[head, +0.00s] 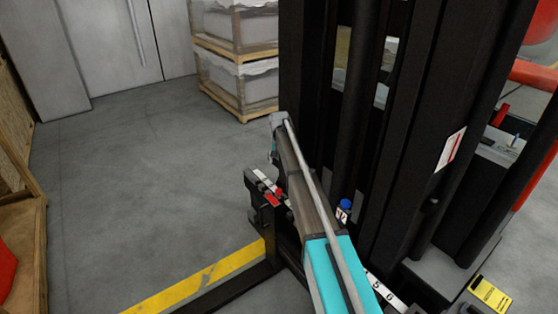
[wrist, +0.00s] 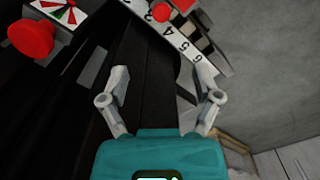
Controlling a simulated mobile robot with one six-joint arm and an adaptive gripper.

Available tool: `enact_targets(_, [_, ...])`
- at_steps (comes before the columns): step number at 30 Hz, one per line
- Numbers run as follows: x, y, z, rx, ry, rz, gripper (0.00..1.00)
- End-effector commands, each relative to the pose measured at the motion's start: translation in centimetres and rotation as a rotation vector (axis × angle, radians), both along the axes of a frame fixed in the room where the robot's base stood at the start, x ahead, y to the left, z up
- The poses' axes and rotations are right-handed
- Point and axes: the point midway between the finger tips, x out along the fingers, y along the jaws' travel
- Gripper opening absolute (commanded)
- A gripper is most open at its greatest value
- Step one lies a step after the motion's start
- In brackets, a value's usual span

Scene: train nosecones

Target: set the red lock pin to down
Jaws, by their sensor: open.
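A red knob (head: 279,192) stands on a black bracket beside a white numbered strip in the head view. In the wrist view, a round red knob (wrist: 32,38) is at the upper left, next to a dial with red and green sectors.
A tall black frame (head: 345,90) stands close to my arm. A blue knob (head: 346,205) is near the numbered strip. A yellow floor line (head: 195,285) runs at lower left. Crates (head: 237,85) stand behind. The grey floor at left is clear.

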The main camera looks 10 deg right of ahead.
Motion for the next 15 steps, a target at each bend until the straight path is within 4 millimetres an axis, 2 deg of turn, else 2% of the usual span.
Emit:
enact_targets(1, [-1.3, 0.0, 0.4, 0.0, 0.0, 0.005, 0.82])
enact_targets(15, [-7.6, 0.2, 2.4, 0.0, 0.0, 0.054, 0.82])
